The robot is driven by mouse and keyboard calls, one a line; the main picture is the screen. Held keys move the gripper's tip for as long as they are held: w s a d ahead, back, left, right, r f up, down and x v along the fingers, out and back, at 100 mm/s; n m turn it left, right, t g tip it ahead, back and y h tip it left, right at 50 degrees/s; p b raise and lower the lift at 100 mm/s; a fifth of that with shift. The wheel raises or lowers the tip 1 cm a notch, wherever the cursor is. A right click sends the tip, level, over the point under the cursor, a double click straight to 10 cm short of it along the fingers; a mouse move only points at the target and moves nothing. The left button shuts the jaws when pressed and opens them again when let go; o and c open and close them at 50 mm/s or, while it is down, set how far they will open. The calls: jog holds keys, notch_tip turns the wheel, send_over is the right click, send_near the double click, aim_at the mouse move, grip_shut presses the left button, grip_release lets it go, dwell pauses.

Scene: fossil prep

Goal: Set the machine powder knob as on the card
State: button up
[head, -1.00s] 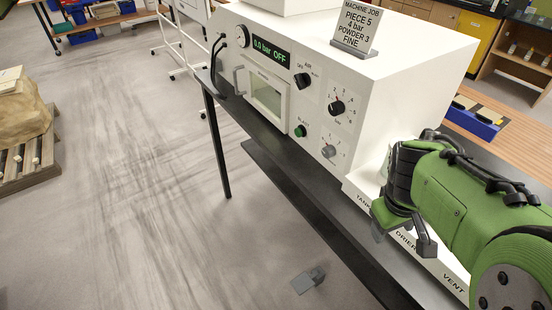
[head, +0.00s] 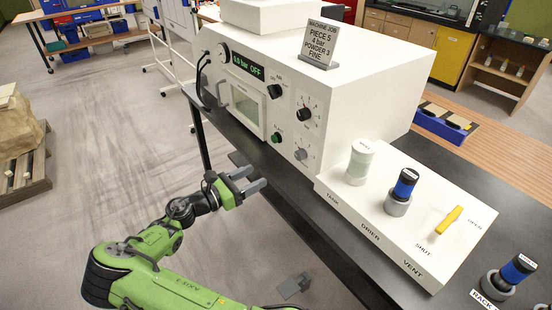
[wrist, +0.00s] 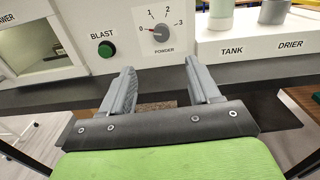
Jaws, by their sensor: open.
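The white machine (head: 345,105) carries the grey powder knob (head: 299,154) low on its front, right of the green blast button (head: 276,138). In the wrist view the powder knob (wrist: 161,33) is above and between my fingertips, with a scale up to 3; its red mark points left, near the low end. The card (head: 321,45) on top reads "PIECE 5, 4 bar, POWDER 3, FINE". My gripper (head: 259,178) is open and empty, in front of and below the knob, apart from it; its fingers also show in the wrist view (wrist: 162,85).
The display (head: 243,67) reads 0.0 bar OFF. Another dark knob (head: 305,114) sits above the powder knob. Right of the machine, a white panel (head: 335,190) holds the tank, drier and yellow vent lever (head: 448,221). The dark bench edge runs below the machine front.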

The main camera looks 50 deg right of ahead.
aim_at(297, 157)
jog(key=x, duration=1.5)
jog(key=shift+s+d+f+p, duration=0.1)
jog(key=shift+s+d+p, duration=0.1)
jog(key=shift+p, duration=0.1)
jog(key=shift+c, duration=0.2)
jog(key=c, duration=1)
